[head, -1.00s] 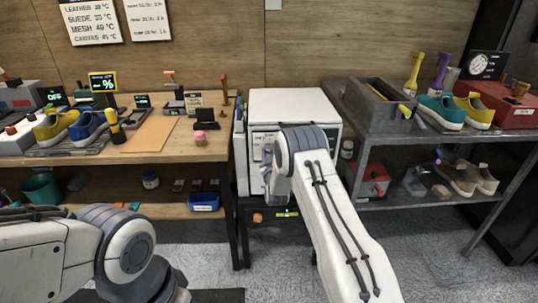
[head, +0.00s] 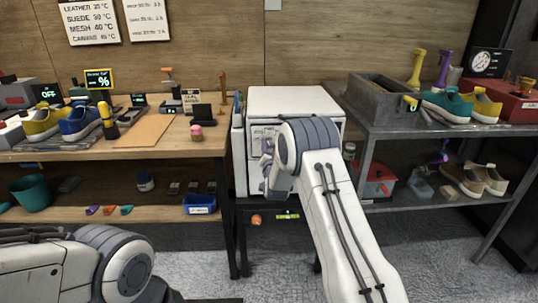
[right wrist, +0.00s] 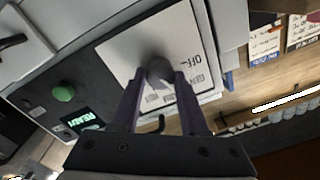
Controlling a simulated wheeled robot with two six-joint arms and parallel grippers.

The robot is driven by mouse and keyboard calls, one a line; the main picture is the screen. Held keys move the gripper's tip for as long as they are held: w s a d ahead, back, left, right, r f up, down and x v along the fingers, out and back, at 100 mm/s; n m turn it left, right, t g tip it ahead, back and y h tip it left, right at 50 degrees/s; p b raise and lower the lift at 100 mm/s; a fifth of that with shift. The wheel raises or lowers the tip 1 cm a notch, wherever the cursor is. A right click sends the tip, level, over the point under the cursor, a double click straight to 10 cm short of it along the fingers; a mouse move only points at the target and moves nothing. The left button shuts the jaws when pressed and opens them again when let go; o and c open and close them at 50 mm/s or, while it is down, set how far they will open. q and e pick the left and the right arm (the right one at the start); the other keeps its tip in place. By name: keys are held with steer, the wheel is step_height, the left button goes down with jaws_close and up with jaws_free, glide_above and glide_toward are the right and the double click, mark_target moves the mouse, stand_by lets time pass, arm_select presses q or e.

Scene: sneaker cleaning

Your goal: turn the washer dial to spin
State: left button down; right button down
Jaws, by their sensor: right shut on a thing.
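The washer (head: 296,98) is a white box standing between the wooden bench and the metal shelf. In the right wrist view its front shows a white label panel (right wrist: 130,52) with "OFF" and other lettering, partly hidden. The rounded grey dial (right wrist: 157,68) sits in front of this panel. My right gripper (right wrist: 160,76) is shut on the dial, with a finger on each side. In the head view my right gripper (head: 268,172) is at the washer's front, mostly hidden by my wrist. I cannot read which mark the dial points to. My left gripper is out of view.
A green button (right wrist: 63,92) and a lit "READY" display (right wrist: 82,120) are on the dark strip beside the panel. The wooden bench (head: 205,147) holds shoes and tools at left. The metal shelf (head: 385,129) with a grey bin is close on the right.

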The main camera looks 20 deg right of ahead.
steer(key=m+b, duration=0.9)
steer(key=shift+f+m, duration=0.3)
steer(key=m+b, duration=0.9)
steer(key=b, duration=0.2)
steer(key=shift+m+h+b, duration=0.3)
steer(key=shift+h+b, duration=0.1)
steer(key=shift+a+r+m+b, duration=0.1)
steer(key=shift+m+b, duration=0.9)
steer(key=shift+b, duration=0.1)
steer(key=shift+c, duration=2.1)
jaws_free()
steer(key=v, duration=1)
steer(key=shift+s+r+p, duration=0.2)
steer(key=shift+r+p, duration=0.1)
